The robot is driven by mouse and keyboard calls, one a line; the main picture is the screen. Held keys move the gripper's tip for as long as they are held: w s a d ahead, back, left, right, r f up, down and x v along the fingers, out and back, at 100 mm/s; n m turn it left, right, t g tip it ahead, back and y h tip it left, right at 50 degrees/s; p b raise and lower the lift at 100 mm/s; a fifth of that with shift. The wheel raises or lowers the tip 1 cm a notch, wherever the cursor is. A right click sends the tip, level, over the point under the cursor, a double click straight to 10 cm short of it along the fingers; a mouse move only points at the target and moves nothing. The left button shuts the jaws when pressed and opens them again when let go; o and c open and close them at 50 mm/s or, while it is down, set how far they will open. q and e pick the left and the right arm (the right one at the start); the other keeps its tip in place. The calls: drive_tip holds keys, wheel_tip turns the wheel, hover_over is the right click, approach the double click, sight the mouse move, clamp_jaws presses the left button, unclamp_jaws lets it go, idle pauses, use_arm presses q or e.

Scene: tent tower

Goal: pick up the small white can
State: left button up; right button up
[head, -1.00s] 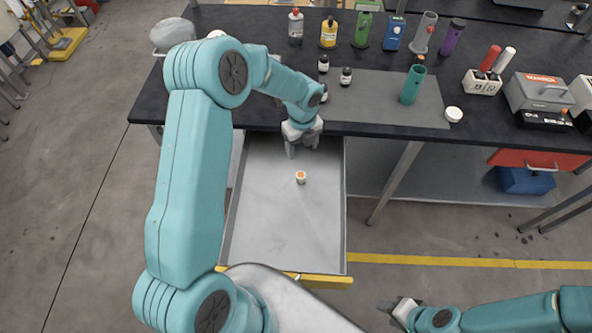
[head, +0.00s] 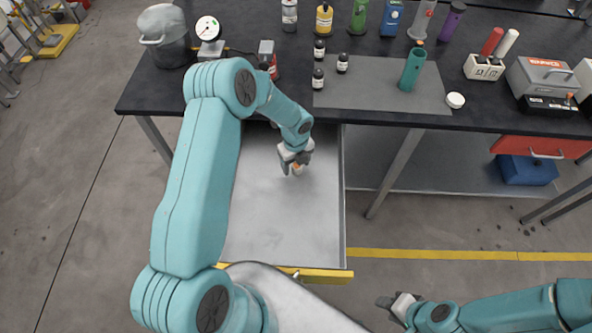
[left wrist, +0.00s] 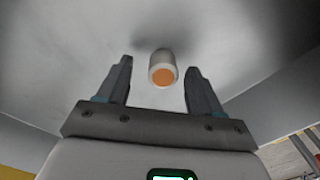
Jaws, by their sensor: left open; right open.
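The small white can (left wrist: 161,57) with an orange top stands in the open drawer. In the left wrist view it is ahead of my left gripper (left wrist: 160,85), a little beyond the fingertips and roughly centred between the two open fingers. In the head view my left gripper (head: 292,168) is down in the drawer and largely covers the can (head: 298,169). My right gripper (head: 392,301) is open and empty at the lower right, away from the drawer.
The drawer (head: 270,225) is a grey metal tray with a yellow front edge. The black bench (head: 270,105) above it carries several bottles, a pot (head: 165,35), a dial gauge (head: 208,30) and a grey mat (head: 385,95). The drawer floor around the can is clear.

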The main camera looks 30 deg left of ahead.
use_arm(q)
drive_tip(key=shift+f, duration=0.95)
drive_tip(key=shift+w+d, duration=0.15)
drive_tip(key=shift+w, duration=0.05)
drive_tip(key=shift+d, duration=0.1)
drive_tip(key=shift+r, duration=0.1)
drive_tip(key=shift+c, duration=0.6)
drive_tip(key=shift+s, duration=0.2)
drive_tip(key=c, duration=1)
drive_tip(key=shift+w, duration=0.15)
use_arm(e)
drive_tip(key=shift+w+d+f, duration=0.15)
drive_tip(key=shift+f, duration=0.45)
